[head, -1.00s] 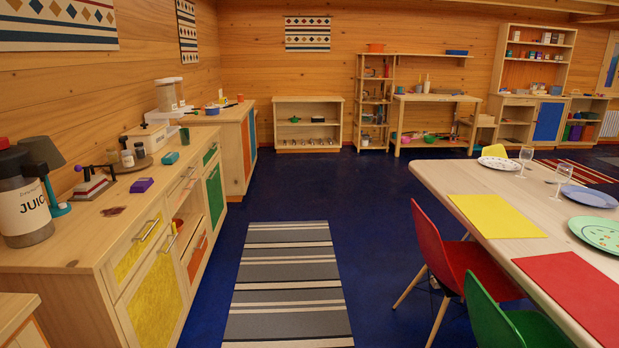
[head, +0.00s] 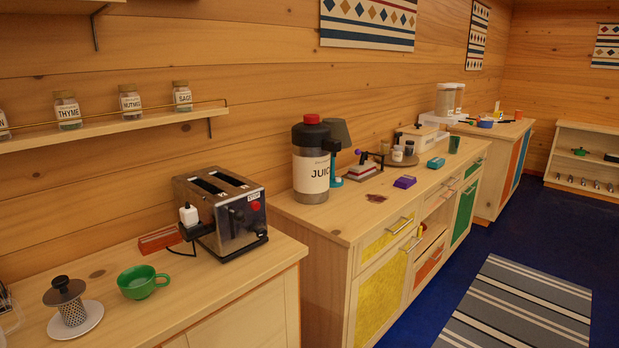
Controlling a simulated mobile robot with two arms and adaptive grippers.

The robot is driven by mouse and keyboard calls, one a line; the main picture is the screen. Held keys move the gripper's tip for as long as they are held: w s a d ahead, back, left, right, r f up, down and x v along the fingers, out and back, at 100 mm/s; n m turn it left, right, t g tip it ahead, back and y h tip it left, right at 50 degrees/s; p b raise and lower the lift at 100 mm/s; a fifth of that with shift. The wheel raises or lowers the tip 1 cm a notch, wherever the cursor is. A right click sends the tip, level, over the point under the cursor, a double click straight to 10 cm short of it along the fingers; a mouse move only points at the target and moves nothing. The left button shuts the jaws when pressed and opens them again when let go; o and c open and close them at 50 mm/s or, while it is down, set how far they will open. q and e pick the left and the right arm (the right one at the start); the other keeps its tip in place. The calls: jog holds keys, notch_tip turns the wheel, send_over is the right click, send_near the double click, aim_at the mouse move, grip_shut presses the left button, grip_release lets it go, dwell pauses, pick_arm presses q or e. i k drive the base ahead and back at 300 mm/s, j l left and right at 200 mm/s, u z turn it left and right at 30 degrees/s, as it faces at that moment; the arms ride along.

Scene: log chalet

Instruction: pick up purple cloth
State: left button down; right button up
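A small purple item (head: 404,182), which looks like a folded cloth, lies on the wooden counter (head: 345,215) in the middle of the head view. It lies to the right of a dark reddish stain or flat patch (head: 376,198) and in front of a small press-like device with a purple knob (head: 367,168). A similar teal folded item (head: 436,163) lies farther back along the same counter. Neither of my grippers shows in the head view.
A juice container (head: 311,175) and a dark lamp (head: 338,135) stand at the counter's near left. A toaster (head: 222,212) and a green cup (head: 142,282) stand on the nearer counter. Blue floor with a striped rug (head: 525,300) is open to the right.

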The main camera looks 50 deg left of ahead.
aim_at(405, 182)
jog(key=l+u, duration=0.2)
jog(key=u, duration=0.2)
jog(key=l+u, duration=0.2)
jog(key=u, duration=0.2)
jog(key=l+u, duration=0.25)
jog(key=u, duration=0.15)
jog(key=l+u, duration=0.2)
jog(key=u, duration=0.2)
